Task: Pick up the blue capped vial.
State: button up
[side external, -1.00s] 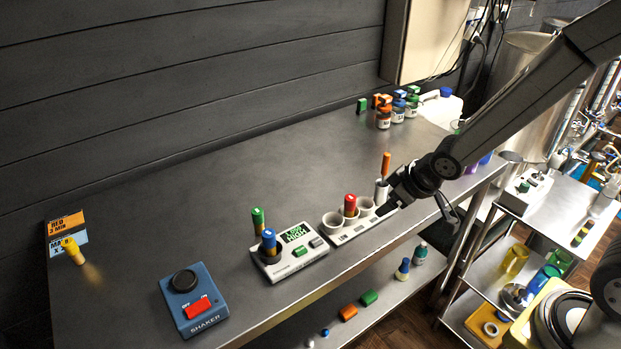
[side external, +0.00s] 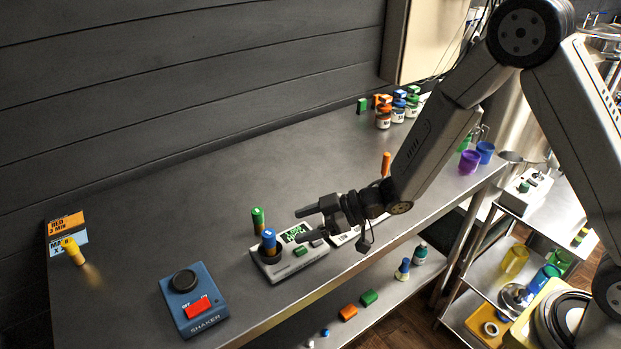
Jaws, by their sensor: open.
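The blue capped vial (side external: 269,240) stands upright in the dark round well of a white device (side external: 291,264) with a green display, near the front of the steel bench. A green capped vial (side external: 258,219) stands close behind it. My gripper (side external: 304,225) is open and empty, its two fingers pointing left toward the blue capped vial. It is above the right side of the device, apart from the vial. My gripper and arm hide most of the white rack and the red capped vial to the right.
A blue shaker box (side external: 194,299) with a red switch sits to the left. A yellow vial (side external: 73,250) stands by cards at the far left. An orange stick (side external: 386,163) stands behind my arm. Several capped bottles (side external: 398,108) are at the back. The bench middle is clear.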

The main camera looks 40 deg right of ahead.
aim_at(269, 233)
jog(key=shift+w+a+f, duration=0.1)
jog(key=shift+r+x, duration=0.2)
jog(key=shift+x, duration=3.55)
jog(key=shift+a, duration=0.2)
grip_shut()
